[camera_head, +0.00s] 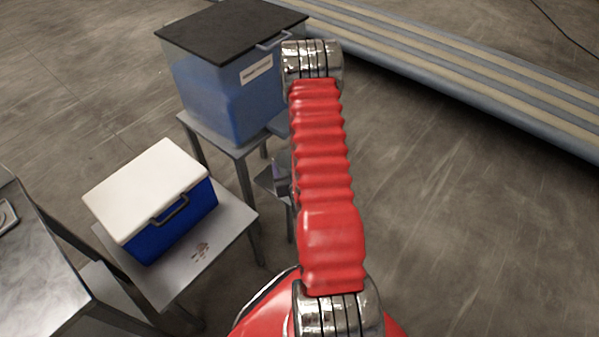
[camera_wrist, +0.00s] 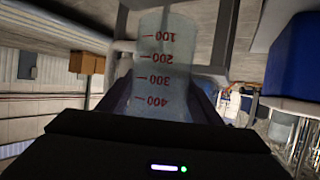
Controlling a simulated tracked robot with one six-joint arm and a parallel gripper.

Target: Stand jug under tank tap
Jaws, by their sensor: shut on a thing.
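The clear jug (camera_wrist: 160,50) fills the middle of the wrist view, with red marks from 100 at the top to 400 lower down. My gripper (camera_wrist: 163,98) is shut on it, its dark fingers on both sides. In the head view my red arm hides most of the gripper and jug; a small greyish part (camera_head: 282,172) shows at its left edge. The tank (camera_head: 225,95), clear with blue liquid, a dark lid and a label, stands on a metal stand. Its tap is not seen clearly. I cannot tell whether the jug touches anything below.
A blue cooler box (camera_head: 165,210) with a white lid sits on a low metal table (camera_head: 215,240) left of my arm. A metal bench (camera_head: 35,270) is at the far left. A striped platform (camera_head: 460,75) runs behind at the right. Floor (camera_head: 470,220) right of my arm is clear.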

